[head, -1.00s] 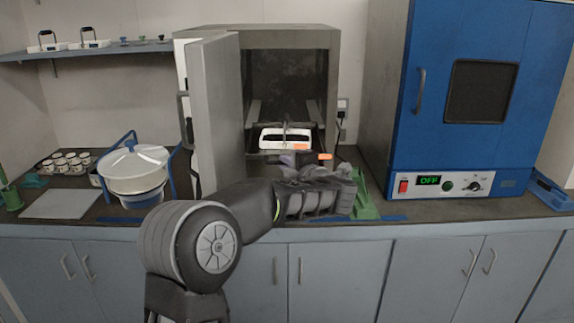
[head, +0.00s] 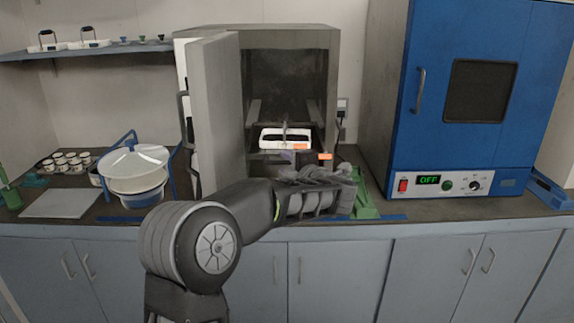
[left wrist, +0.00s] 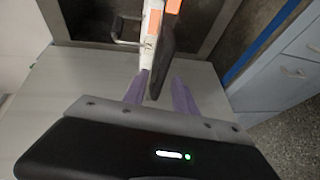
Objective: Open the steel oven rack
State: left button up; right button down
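The grey steel oven (head: 318,33) stands on the bench in the head view, its door (head: 215,115) swung open to the left. A white tray (head: 272,143) with a handle and an orange tag sits inside near the oven mouth. A dark front piece with its own orange tag (head: 325,156), seemingly part of the rack, shows just right of and below the tray. My left gripper (left wrist: 159,88) is at the oven mouth. In the left wrist view its purple fingers stand apart on either side of this dark piece (left wrist: 163,62), with a gap on one side.
The blue oven (head: 435,150) stands at the right. A green stand (head: 363,205) is just right of my left gripper. A white lidded pot (head: 136,165) and several small cups (head: 68,160) are at the left. A shelf (head: 100,50) hangs above them.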

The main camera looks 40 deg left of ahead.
pick_arm(q)
jog(key=b+v, duration=0.1)
jog(key=v, duration=0.6)
jog(key=shift+s+d, duration=0.15)
jog(key=shift+d, duration=0.2)
jog(key=shift+r, duration=0.1)
